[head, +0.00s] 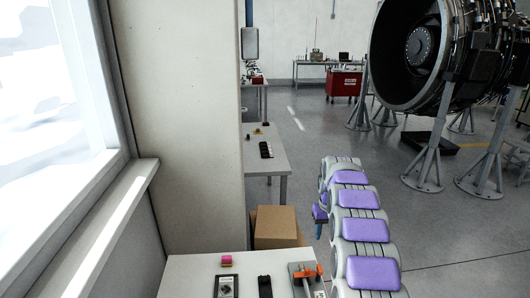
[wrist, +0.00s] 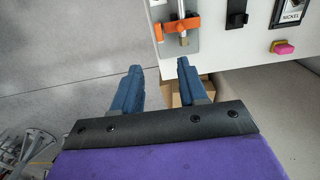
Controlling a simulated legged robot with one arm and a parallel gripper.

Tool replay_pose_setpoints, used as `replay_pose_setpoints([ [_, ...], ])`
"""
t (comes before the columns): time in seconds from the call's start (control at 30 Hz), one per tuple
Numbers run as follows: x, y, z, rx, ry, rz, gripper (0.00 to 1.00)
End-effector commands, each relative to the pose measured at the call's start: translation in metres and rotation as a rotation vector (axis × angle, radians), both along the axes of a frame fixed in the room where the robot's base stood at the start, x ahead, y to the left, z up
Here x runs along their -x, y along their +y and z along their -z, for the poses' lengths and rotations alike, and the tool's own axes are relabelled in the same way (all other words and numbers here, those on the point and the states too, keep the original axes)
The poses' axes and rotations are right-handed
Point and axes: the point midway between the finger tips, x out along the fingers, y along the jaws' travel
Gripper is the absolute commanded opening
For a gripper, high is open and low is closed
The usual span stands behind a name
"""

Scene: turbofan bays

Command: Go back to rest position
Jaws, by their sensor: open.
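My gripper (wrist: 160,64) shows in the wrist view with its two blue fingers apart and nothing between them. It hangs in the air beside the near table (wrist: 232,52). In the head view my purple-padded arm (head: 366,230) reaches forward on the right, and part of the gripper end shows at its left side, beyond the table's right edge. The fingertips are mostly hidden there.
The near table holds an orange clamp-like piece (head: 305,271), a black holder (head: 264,286), a label plate (head: 226,286) and a pink-yellow block (head: 226,260). A cardboard box (head: 276,227) stands behind it. A turbofan (head: 420,50) on stands is at right. Open floor lies between.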

Motion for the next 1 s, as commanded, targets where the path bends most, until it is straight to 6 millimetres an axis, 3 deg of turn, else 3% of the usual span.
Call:
replay_pose_setpoints([
  [0.27,0.056,0.032,-0.046,-0.006,0.021,-0.007,0.43],
  [0.5,0.119,0.059,-0.078,-0.009,0.042,-0.012,0.43],
  [0.77,0.199,0.085,-0.1,-0.01,0.068,-0.016,0.43],
  [1.0,0.281,0.105,-0.106,-0.01,0.09,-0.019,0.43],
])
